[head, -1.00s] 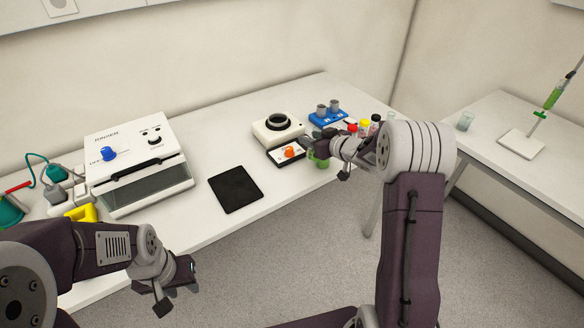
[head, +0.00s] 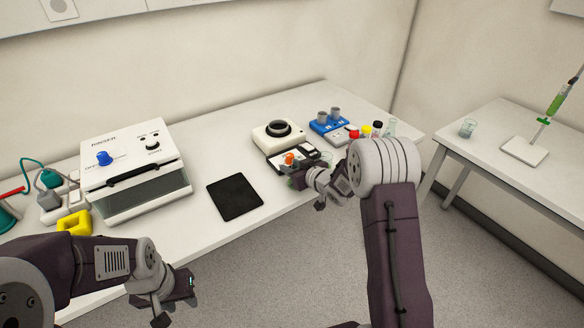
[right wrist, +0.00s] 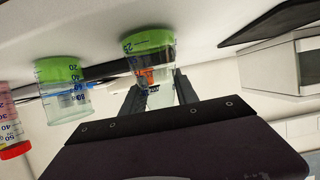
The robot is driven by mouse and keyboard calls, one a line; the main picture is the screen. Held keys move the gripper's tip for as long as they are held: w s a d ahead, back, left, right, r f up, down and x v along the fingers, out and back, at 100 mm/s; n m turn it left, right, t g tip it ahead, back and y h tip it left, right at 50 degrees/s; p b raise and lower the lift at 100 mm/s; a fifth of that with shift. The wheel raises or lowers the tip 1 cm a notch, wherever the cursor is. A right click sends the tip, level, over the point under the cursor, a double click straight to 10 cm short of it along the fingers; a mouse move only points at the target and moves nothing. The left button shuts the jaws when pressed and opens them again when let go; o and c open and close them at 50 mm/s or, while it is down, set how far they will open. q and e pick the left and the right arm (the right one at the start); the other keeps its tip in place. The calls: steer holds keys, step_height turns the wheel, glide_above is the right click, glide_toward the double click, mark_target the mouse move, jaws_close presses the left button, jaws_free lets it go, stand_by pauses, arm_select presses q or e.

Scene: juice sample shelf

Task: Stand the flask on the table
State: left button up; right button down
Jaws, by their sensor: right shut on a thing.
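The flask (right wrist: 148,55) is clear with green liquid at its base end; the right wrist view shows the table at the top. My right gripper (right wrist: 155,95) is shut on the flask, one finger on either side of its narrower part. In the head view my right gripper (head: 303,179) is over the table's front edge, with a bit of the flask's green (head: 296,183) showing; the rest is hidden. The flask looks nearly upright. I cannot tell whether its base touches the table (head: 222,238). My left gripper (head: 187,288) hangs in front of the table; its jaws are unclear.
A graduated vessel with green liquid (right wrist: 62,80) stands beside the flask.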

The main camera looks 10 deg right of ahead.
steer(key=c, duration=0.9)
jaws_free()
steer(key=shift+f, duration=0.15)
steer(key=shift+r, duration=0.25)
steer(key=shift+s+d, duration=0.1)
steer(key=shift+s, duration=0.2)
steer(key=v, duration=1.1)
steer(key=s+d+f+m+g+h, duration=0.2)
steer(key=s+f+m+g+h, duration=0.1)
steer(key=s+f+g+h, duration=0.25)
steer(key=shift+s+a+f+m+g+y+p, duration=0.3)
steer(key=shift+s+a+g, duration=0.55)
steer(key=shift+s, duration=2.2)
steer(key=shift+s+a+f+m+g+y+p, duration=0.1)
steer(key=shift+s+a+f+g+p, duration=0.7)
steer(key=shift+s, duration=2.3)
steer(key=shift+s+a+r+m+g+y+b, duration=0.15)
steer(key=shift+s+a+g, duration=0.35)
steer(key=shift+s+g, duration=1.7)
